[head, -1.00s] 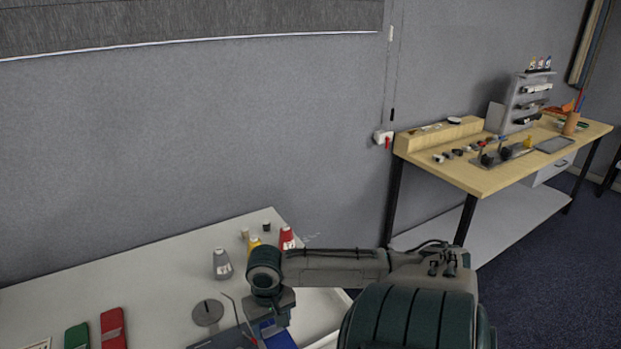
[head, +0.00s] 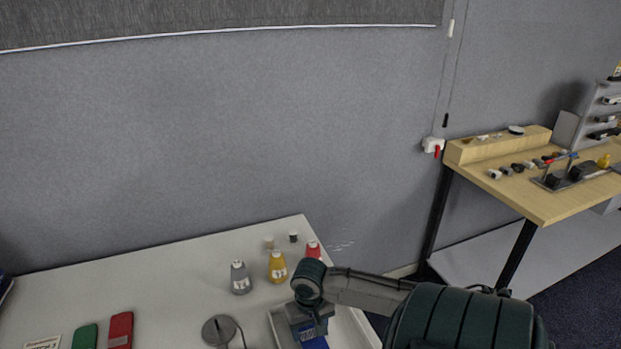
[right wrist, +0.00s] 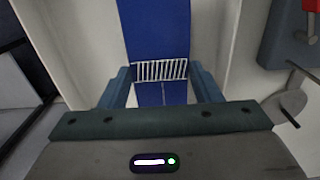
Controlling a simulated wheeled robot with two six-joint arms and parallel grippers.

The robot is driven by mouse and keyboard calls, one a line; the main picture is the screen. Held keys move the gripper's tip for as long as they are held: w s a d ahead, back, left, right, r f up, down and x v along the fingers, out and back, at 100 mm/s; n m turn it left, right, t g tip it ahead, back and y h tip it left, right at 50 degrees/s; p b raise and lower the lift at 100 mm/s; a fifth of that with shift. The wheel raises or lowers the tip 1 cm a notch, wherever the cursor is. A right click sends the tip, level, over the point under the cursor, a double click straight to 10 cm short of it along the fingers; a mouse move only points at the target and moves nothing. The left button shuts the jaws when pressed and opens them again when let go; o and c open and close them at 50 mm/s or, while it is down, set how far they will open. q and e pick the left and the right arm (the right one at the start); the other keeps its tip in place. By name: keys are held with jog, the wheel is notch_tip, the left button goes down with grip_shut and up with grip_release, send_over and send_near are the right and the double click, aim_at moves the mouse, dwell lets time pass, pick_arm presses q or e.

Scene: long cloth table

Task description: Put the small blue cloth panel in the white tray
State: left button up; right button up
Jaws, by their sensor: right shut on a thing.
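The blue cloth panel (head: 314,340) hangs from my right gripper (head: 310,326) at the front right of the white table. In the right wrist view the panel (right wrist: 152,28) runs between the two fingers of the gripper (right wrist: 162,88), with a white ladder-like pattern across it. The gripper is shut on it. The white tray (head: 352,326) is partly hidden by my right arm; the panel appears over or inside it. Pale tray walls (right wrist: 203,40) flank the panel in the right wrist view. I cannot tell whether the panel touches the tray floor. My left gripper is out of view.
A grey disc with a thin rod (head: 219,331) stands left of the tray. Red (head: 121,330) and green (head: 85,337) pieces lie left. A wooden workbench (head: 545,190) stands right.

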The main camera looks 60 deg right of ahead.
aim_at(310, 334)
notch_tip(310, 334, down, 2)
jog(key=shift+f, duration=0.25)
jog(key=shift+a+f, duration=0.15)
jog(key=shift+f, duration=0.35)
jog(key=o, duration=1)
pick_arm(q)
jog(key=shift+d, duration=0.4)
pick_arm(e)
jog(key=shift+r, duration=0.45)
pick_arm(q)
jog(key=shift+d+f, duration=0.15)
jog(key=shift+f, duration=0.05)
pick_arm(e)
notch_tip(310, 334, up, 11)
jog(key=shift+r, duration=0.15)
jog(key=shift+s, duration=0.1)
